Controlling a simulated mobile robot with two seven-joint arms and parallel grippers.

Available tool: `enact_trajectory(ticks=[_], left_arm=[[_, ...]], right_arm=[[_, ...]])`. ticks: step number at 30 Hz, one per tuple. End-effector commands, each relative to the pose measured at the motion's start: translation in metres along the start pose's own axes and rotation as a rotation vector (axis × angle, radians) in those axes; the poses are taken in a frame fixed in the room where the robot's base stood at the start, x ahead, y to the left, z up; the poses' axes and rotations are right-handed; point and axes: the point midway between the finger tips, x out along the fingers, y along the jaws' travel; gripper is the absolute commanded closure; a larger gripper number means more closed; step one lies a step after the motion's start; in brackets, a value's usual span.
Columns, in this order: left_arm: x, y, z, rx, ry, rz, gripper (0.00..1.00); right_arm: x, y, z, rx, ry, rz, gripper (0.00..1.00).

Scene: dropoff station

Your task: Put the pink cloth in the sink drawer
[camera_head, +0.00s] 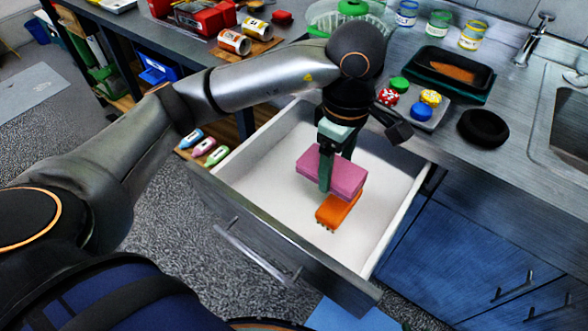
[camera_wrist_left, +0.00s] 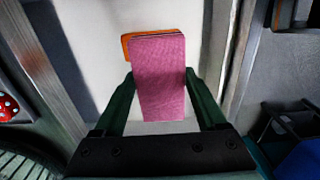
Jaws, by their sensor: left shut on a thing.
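The pink cloth (camera_head: 337,172) is a folded block held in my left gripper (camera_head: 326,172). The gripper is shut on it, one green finger showing across its near side. In the left wrist view the cloth (camera_wrist_left: 159,85) sits between the two fingers of the gripper (camera_wrist_left: 160,88). The sink drawer (camera_head: 270,165) is pulled open, with a pale interior. The cloth is over the inside of the drawer; whether it touches anything below cannot be told. My right gripper is not in view.
An orange brush-like thing (camera_head: 337,209) lies in the drawer, partly under the cloth. The drawer's left and far floor is bare. The counter behind holds a black round dish (camera_head: 483,127), a dark tray (camera_head: 449,73) and several jars. The sink (camera_head: 571,130) is at the right.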

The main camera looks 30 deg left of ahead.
Motion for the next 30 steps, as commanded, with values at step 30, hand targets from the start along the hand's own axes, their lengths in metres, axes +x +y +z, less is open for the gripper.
enact_trajectory(ticks=[30], left_arm=[[0.116, 0.014, -0.107, 0.001, 0.0, 0.0, 0.78]], right_arm=[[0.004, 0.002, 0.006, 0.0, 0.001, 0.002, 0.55]])
